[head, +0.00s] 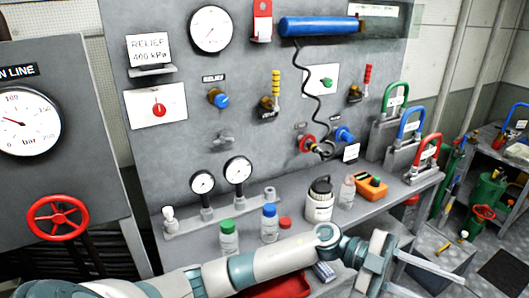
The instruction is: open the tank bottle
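Several bottles stand on the grey bench shelf, and their labels are too small to read, so I cannot tell which is the tank bottle. A green-capped bottle (229,238) and a blue-capped bottle (269,223) stand upright at the front with their caps on. A white jar with a black lid (319,201) and a small pale bottle (347,190) stand further right. My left gripper (432,284) reaches across the front of the bench, to the right of the bottles. Its fingers are spread and hold nothing visible. My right gripper is out of view.
A red cap (285,223) sits beside the blue-capped bottle. An orange meter (371,187) and coloured padlocks (409,125) are at the right. Gauges (238,170) rise at the back left. A red tray (278,288) is partly hidden under my arm.

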